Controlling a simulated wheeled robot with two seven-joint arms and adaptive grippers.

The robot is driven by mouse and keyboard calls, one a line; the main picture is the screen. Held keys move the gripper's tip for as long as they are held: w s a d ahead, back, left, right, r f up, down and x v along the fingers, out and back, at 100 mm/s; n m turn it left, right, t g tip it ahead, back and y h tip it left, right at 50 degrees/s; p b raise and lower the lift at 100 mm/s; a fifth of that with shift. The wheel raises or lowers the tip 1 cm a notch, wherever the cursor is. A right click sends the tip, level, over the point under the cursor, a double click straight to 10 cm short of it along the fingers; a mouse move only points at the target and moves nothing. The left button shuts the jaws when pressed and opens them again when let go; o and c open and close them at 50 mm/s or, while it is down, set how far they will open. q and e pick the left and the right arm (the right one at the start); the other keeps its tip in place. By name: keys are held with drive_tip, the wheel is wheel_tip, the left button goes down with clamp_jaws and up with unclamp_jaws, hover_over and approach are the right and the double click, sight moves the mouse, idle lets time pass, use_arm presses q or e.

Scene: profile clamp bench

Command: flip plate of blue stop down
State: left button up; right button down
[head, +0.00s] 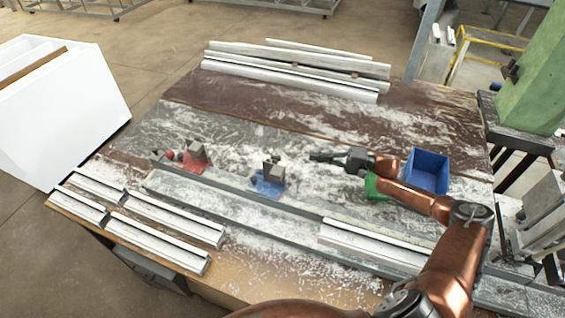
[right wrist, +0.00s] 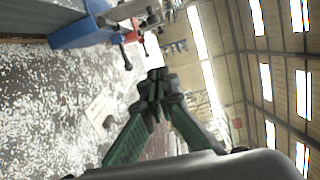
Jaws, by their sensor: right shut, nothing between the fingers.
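The blue stop (head: 265,188) sits on the grey rail at the middle of the bench, with grey metal parts on its blue base. Its plate seems to be the grey piece (head: 270,170) standing above the base; its exact angle is hard to tell. In the right wrist view, the blue stop (right wrist: 78,34) shows at the upper left, with grey metal and dark pins beside it. My right gripper (head: 314,157) is shut and empty, to the right of the stop and apart from it. Its closed fingertips (right wrist: 157,78) show in the wrist view. My left gripper is out of view.
A red stop (head: 194,165) stands left of the blue one. A blue bin (head: 429,168) and a green object (head: 375,187) are near my right forearm. White profiles (head: 372,246) lie along the front; more (head: 290,80) lie at the back.

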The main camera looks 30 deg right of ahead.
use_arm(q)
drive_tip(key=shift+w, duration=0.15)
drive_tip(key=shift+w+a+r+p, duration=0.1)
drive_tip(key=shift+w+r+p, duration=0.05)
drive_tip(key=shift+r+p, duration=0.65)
use_arm(e)
drive_tip(key=w+a, duration=0.3)
drive_tip(key=a, duration=0.8)
drive_tip(key=shift+w+r, duration=0.15)
drive_tip(key=shift+w, duration=0.15)
drive_tip(key=shift+a, duration=0.1)
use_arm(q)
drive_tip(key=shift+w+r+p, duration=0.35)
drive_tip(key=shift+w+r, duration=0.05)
use_arm(e)
drive_tip(key=shift+s+a+r+n, duration=0.15)
drive_tip(key=shift+s+r+n, duration=0.1)
drive_tip(key=shift+n, duration=0.15)
